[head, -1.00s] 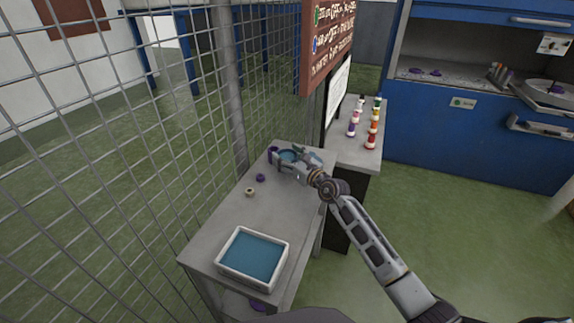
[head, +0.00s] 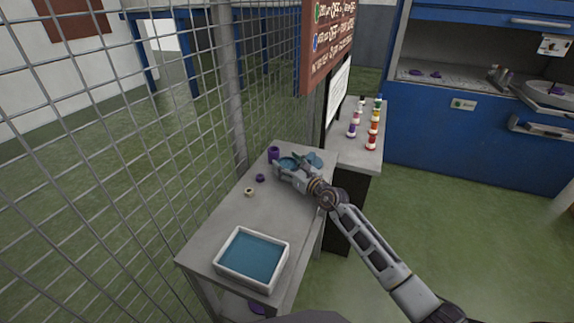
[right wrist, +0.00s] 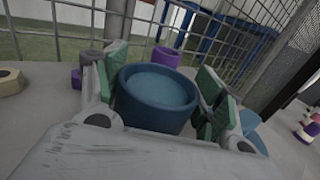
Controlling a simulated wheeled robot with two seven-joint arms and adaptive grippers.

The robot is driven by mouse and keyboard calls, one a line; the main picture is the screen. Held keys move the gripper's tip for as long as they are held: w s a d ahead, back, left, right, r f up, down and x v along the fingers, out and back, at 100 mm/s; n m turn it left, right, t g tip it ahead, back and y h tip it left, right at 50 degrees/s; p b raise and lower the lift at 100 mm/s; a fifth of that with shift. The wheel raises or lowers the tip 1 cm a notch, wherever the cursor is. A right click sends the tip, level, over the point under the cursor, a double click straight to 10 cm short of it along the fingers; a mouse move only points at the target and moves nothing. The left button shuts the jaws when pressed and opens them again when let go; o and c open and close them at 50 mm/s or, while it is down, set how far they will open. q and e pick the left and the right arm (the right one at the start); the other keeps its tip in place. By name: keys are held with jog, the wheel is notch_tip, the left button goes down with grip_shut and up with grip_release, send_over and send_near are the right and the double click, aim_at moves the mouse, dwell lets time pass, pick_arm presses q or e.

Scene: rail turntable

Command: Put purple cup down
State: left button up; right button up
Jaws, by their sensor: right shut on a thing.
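My right gripper (head: 283,163) is over the far end of the grey table. In the right wrist view its green-padded fingers stand on either side of a round blue cup (right wrist: 158,98), and it is shut on this cup. The blue cup also shows between the fingers in the head view (head: 289,162). A purple cup (head: 273,154) stands upright on the table just beyond the fingertips, apart from them. It also shows behind the blue cup in the right wrist view (right wrist: 166,58). Whether the blue cup touches the table is hard to tell. My left gripper is not in view.
A small purple ring (head: 260,178) and a beige nut (head: 249,192) lie on the table. A white tray with a blue inside (head: 221,268) sits at the near end. A wire fence (head: 150,190) runs along the left. Several coloured bottles (head: 371,143) stand on the adjoining table.

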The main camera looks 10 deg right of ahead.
jog(key=shift+f, duration=0.1)
jog(key=o, duration=1.2)
